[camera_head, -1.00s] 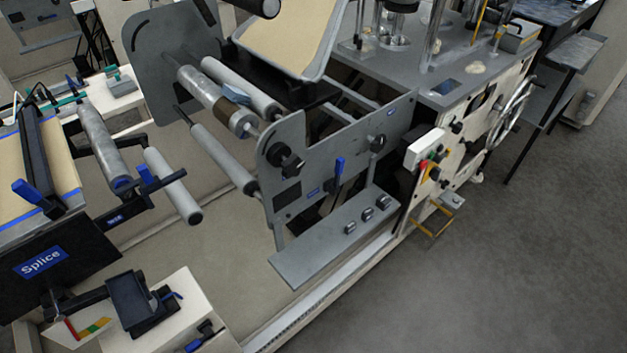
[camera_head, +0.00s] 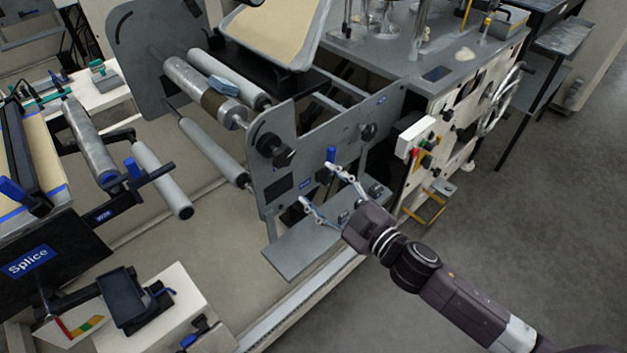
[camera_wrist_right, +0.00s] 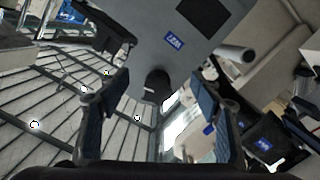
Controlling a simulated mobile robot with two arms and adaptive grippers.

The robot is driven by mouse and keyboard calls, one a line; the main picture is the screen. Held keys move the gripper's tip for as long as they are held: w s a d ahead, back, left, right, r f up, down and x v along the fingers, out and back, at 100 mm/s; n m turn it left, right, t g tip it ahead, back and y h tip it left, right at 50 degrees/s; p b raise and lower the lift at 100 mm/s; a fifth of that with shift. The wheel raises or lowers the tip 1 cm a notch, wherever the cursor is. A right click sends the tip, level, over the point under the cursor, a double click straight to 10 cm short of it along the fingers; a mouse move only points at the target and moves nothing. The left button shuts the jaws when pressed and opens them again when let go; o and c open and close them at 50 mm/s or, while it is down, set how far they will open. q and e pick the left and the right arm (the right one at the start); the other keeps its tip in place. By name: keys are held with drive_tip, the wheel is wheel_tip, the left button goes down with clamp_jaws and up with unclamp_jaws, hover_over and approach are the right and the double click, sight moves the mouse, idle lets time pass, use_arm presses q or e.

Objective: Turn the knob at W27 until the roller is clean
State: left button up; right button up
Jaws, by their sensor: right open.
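The steel roller (camera_head: 190,80) lies between the grey side plates in the head view, with a brown band around it near its right end. A blue-grey piece (camera_head: 223,85) shows beside that band. My right gripper (camera_head: 315,182) is open and empty in front of this plate. In the right wrist view, a dark knob-like part (camera_wrist_right: 157,85) lies between its spread fingers, below a blue label that seems to read W27 (camera_wrist_right: 173,40). I cannot tell any contact.
A grey shelf (camera_head: 295,252) with small knobs juts out below the plate. A white control box (camera_head: 416,138) with buttons stands right of it. The Splice table (camera_head: 55,265) is at the left. Open floor (camera_head: 540,220) lies at the right.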

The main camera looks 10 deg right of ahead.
drive_tip(key=n+y, duration=0.1)
approach(286, 158)
drive_tip(key=shift+x, duration=5.5)
